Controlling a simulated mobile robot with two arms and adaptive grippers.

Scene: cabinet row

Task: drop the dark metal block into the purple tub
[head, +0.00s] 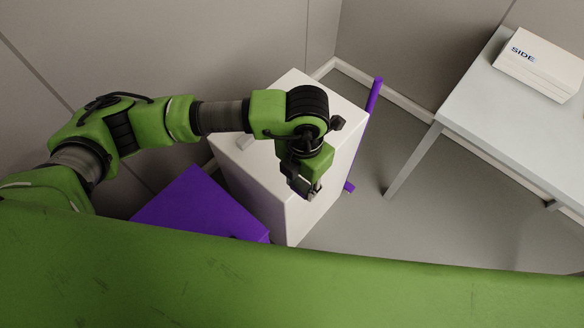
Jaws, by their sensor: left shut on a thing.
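My left gripper (305,190) points down over the near right part of the white cabinet (290,215). It is shut on a small dark thing, which looks like the dark metal block; the fingers hide most of it. A large purple surface (195,212) shows at the lower left, beside the cabinet. I cannot tell whether it is the tub, and I see no opening in it. A purple bar or edge (375,95) shows at the cabinet's right side, partly hidden by the cabinet. My right gripper is not in view.
A pale table (480,110) with a white box (540,65) stands at the right. Bare floor (375,230) lies between cabinet and table. Walls close off the back.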

